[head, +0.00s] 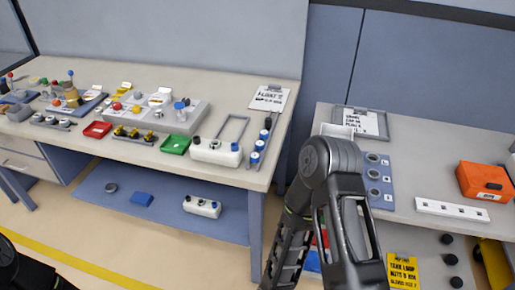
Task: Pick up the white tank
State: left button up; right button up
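A white tank (217,152) with dark caps stands near the front edge of the left bench, with a grey frame-like handle behind it. A second, smaller white tank-like piece with dark caps (202,208) sits on the blue lower shelf. Neither of my grippers can be made out. A dark part of my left arm shows at the lower left corner. My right arm's bulky links rise in the middle, right of the white tank and apart from it, and hide part of the gap between the benches.
A green tray (175,145), a red tray (97,130) and a grey fixture (180,117) crowd the left bench (252,178). Blue-and-white bottles (254,159) stand close right of the tank. The right bench holds an orange box (482,182) and a white strip (452,209).

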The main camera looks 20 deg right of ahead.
aim_at(216, 151)
jog(key=i+j+z, duration=0.25)
jog(key=i+j, duration=0.85)
jog(key=i, duration=0.15)
